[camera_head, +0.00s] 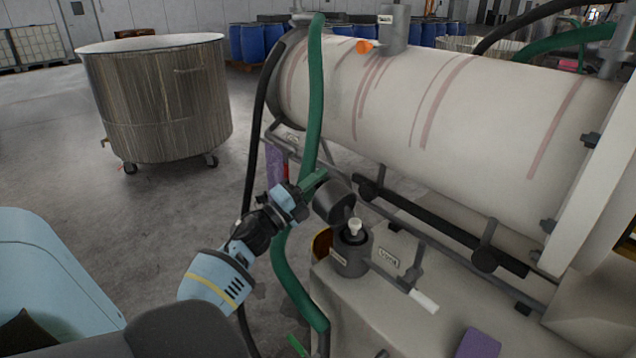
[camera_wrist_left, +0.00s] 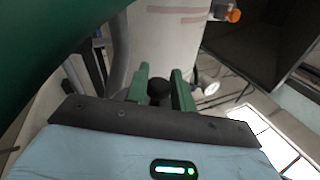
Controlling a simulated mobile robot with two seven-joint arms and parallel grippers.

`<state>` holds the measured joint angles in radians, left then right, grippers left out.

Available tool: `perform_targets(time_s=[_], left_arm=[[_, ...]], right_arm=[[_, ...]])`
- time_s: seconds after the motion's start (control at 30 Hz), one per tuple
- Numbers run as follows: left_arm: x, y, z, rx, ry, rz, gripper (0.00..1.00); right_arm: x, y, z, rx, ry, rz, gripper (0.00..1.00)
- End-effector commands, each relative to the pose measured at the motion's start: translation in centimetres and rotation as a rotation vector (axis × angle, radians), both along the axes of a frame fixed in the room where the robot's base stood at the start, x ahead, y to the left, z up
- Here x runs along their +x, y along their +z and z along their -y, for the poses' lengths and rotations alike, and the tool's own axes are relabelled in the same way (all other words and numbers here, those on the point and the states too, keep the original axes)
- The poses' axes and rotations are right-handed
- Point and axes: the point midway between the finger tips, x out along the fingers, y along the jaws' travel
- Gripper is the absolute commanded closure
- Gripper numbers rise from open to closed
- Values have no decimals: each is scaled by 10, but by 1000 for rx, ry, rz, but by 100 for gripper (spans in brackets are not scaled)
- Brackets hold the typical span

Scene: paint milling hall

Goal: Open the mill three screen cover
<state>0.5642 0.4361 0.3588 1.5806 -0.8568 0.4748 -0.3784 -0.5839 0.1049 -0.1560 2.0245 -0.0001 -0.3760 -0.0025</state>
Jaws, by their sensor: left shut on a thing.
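The mill screen cover (camera_head: 334,203) is a dark grey round cap. It stands tilted up beside and above the dark screen housing (camera_head: 350,262), whose top shows with a pale fitting (camera_head: 354,227) in it. My left gripper (camera_head: 316,182), with green fingers, reaches the cover from its left side. In the left wrist view, the gripper (camera_wrist_left: 159,82) is shut on a dark round knob (camera_wrist_left: 158,93), apparently the cover's. My fingers partly hide the knob in the head view. My right gripper is not in view.
The large white mill drum (camera_head: 450,110) lies behind the housing. A green hose (camera_head: 314,95) hangs close behind my left gripper. A lever with a white grip (camera_head: 424,301) sticks out at right. A steel vat (camera_head: 155,100) stands at back left, with open floor around it.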

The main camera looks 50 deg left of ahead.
Motion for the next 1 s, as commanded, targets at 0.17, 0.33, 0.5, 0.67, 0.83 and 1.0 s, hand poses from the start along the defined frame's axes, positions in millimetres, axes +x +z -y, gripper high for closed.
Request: perform_targets(time_s=[0.17, 0.33, 0.5, 0.67, 0.83, 1.0], left_arm=[[0, 0, 0, 2, 1, -1, 66], [0, 0, 0, 2, 0, 0, 55], [-1, -1, 0, 2, 0, 0, 55], [-14, -8, -2, 2, 0, -3, 55], [-39, -20, -6, 3, 1, -5, 55], [-61, -28, -9, 2, 0, -5, 55]], right_arm=[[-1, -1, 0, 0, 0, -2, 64], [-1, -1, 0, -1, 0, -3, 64], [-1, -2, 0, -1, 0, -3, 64], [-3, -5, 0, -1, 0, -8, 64], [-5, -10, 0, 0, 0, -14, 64], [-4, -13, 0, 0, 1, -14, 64]])
